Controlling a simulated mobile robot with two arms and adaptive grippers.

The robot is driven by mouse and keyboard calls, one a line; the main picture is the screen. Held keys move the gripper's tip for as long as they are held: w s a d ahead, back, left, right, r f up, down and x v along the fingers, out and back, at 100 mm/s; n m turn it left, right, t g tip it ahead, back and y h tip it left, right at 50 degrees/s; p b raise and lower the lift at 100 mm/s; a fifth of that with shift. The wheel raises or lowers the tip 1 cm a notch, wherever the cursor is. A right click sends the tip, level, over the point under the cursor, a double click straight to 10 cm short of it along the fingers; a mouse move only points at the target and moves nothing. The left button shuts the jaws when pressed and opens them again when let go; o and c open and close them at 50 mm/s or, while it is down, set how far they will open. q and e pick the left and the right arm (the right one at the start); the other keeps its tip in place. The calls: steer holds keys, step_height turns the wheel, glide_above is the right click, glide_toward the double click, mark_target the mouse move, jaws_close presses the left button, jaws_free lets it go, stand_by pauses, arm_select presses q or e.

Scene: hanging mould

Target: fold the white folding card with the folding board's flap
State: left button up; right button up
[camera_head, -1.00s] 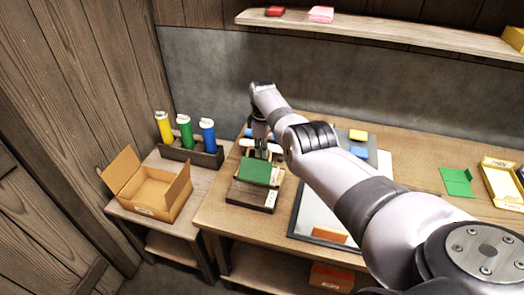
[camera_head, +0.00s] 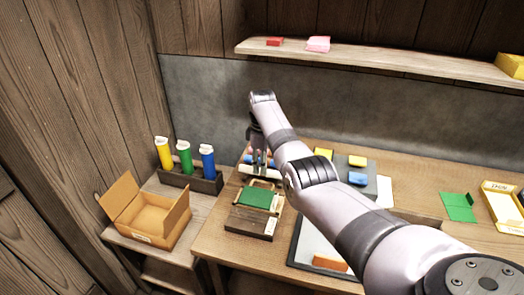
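The folding board (camera_head: 245,222) is a low wooden block at the table's left end, with a white label on its right side. A green panel lies on it, framed by a wooden edge or handle at the back; I take this as the flap (camera_head: 259,199). I cannot make out a white card on the board. A white sheet (camera_head: 385,191) shows partly behind my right arm; I cannot tell whether it is the folding card. My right gripper (camera_head: 262,168) points down just above the board's back edge. Its finger gap is too small to read. My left gripper is out of view.
An open cardboard box (camera_head: 150,222) and a rack (camera_head: 200,178) with yellow, green and blue bottles stand on the side table. A grey-white mat (camera_head: 308,243) lies right of the board. A green card (camera_head: 458,207) and yellow tray (camera_head: 500,207) lie far right.

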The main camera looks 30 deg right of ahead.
step_height(320, 180, up, 6)
stand_by(1.2)
